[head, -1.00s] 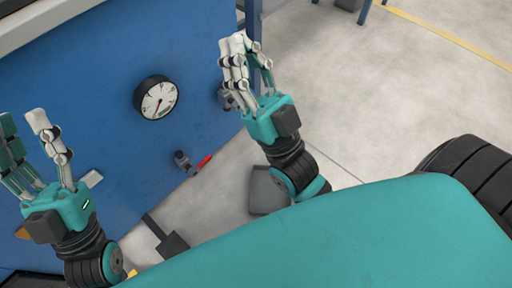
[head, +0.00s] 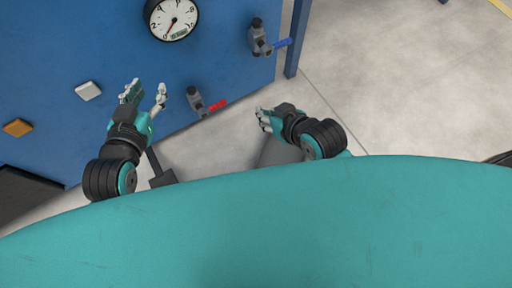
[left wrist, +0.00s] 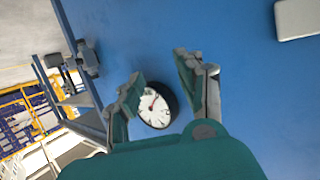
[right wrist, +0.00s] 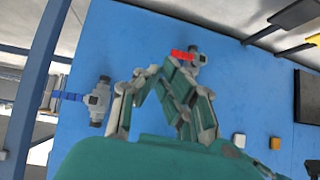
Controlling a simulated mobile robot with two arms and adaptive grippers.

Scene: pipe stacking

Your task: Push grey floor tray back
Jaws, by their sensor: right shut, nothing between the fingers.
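The grey floor tray (head: 279,153) lies on the floor in the head view, partly hidden by my right arm and my teal body. My right gripper (head: 262,116) is above and just left of the tray, fingers pointing left, shut and empty. Whether it touches the tray cannot be told. In the right wrist view its fingertips (right wrist: 155,75) come together in front of the blue panel, and no tray can be made out. My left gripper (head: 147,90) is in front of the blue panel, open and empty. Its parted fingers also show in the left wrist view (left wrist: 160,72).
The blue panel (head: 60,80) carries a round gauge (head: 171,18), a red-handled valve (head: 197,101) and a blue-handled valve (head: 259,38). A dark pedal-like plate (head: 163,177) lies on the floor left of the tray. Open floor (head: 400,90) extends to the right.

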